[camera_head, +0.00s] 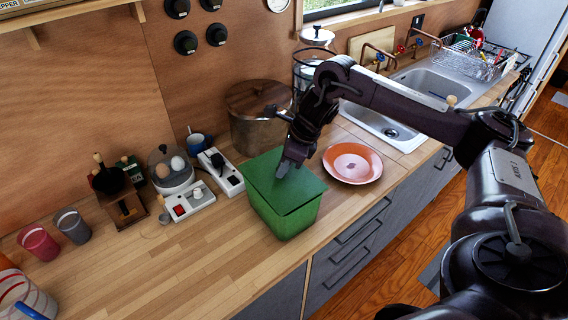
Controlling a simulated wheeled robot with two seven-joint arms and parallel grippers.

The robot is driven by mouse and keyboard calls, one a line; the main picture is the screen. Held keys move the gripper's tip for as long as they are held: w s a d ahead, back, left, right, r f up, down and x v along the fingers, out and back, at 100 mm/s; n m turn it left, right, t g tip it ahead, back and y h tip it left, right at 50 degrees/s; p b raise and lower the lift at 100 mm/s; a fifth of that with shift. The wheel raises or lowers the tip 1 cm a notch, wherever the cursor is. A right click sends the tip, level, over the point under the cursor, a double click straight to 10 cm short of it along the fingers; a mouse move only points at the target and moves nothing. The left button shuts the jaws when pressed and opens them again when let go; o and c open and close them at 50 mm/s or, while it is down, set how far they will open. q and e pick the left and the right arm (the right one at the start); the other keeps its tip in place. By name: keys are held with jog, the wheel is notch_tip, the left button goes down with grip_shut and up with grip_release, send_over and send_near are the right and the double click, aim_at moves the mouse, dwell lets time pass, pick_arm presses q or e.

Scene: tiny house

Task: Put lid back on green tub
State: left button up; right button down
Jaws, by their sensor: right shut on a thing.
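The green tub (285,222) stands on the wooden counter near its front edge, left of an orange plate. The flat green lid (270,190) lies over the tub's top and looks roughly level; I cannot tell if it is fully seated. My right gripper (285,168) comes down from above, shut on the lid near its upper middle. The gripper hides the part of the lid that it grips. My left gripper is not in view.
The orange plate (352,163) is close on the right. A large wooden-lidded pot (255,130) stands behind. An egg cooker (170,172) and white power strips (226,176) are at the left. The sink (385,122) is at the back right. The front left counter is mostly clear.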

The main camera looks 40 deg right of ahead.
jog(key=c, duration=0.6)
grip_release()
jog(key=shift+c, duration=0.2)
jog(key=shift+r, duration=0.15)
jog(key=shift+r+p, duration=2.6)
jog(key=shift+r, duration=0.8)
grip_shut()
